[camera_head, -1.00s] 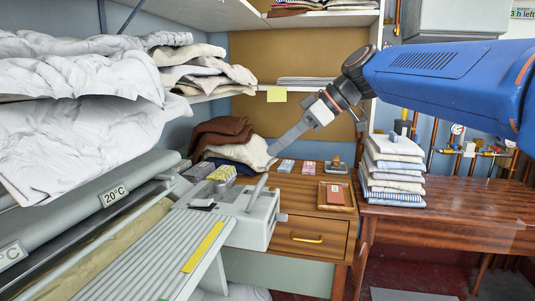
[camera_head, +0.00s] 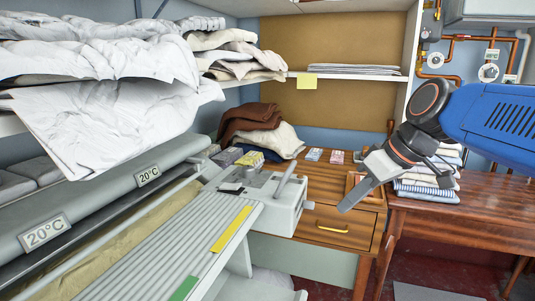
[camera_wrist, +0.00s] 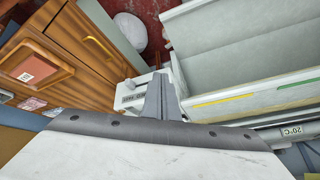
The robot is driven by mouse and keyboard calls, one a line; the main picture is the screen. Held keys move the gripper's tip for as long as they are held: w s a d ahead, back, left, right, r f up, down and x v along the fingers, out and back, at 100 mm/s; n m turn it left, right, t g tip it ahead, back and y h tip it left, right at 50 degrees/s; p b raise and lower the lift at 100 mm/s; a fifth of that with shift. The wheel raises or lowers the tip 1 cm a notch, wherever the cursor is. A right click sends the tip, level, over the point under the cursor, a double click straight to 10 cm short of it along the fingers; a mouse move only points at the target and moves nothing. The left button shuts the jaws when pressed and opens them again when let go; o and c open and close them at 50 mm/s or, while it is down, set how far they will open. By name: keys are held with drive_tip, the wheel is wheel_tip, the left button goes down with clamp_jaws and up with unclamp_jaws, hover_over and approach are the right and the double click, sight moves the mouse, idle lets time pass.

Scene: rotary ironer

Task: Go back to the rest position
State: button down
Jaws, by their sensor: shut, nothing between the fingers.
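My gripper (camera_head: 350,203) is in the head view at the right of centre, held in the air in front of the wooden drawer unit. Its grey fingers are together and point down and to the left, with nothing between them. In the wrist view the shut fingers (camera_wrist: 160,98) point up the picture, towards the control box end of the ironer. The blue arm comes in from the right edge. The ironer (camera_head: 165,245) stands at the left, with its grey roller (camera_head: 100,195) and ribbed feed board.
A control box (camera_head: 275,205) with a lever is at the ironer's end. The drawer unit (camera_head: 322,222) has a yellow handle. Folded linen (camera_head: 408,187) stands on the brown table (camera_head: 460,222), partly behind my gripper. White bedding (camera_head: 110,110) overhangs a shelf above the ironer.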

drive_tip(key=s+d+f+m+h, duration=0.2)
drive_tip(key=s+d+f+m, duration=0.1)
drive_tip(key=s+d+f, duration=0.2)
drive_tip(key=s+d+f+m+h, duration=0.3)
drive_tip(key=s+f, duration=0.5)
drive_tip(key=f, duration=0.5)
drive_tip(key=shift+s+d+m+t, duration=0.4)
drive_tip(key=shift+d+m, duration=0.3)
drive_tip(key=shift+d, duration=0.45)
drive_tip(key=shift+f, duration=0.1)
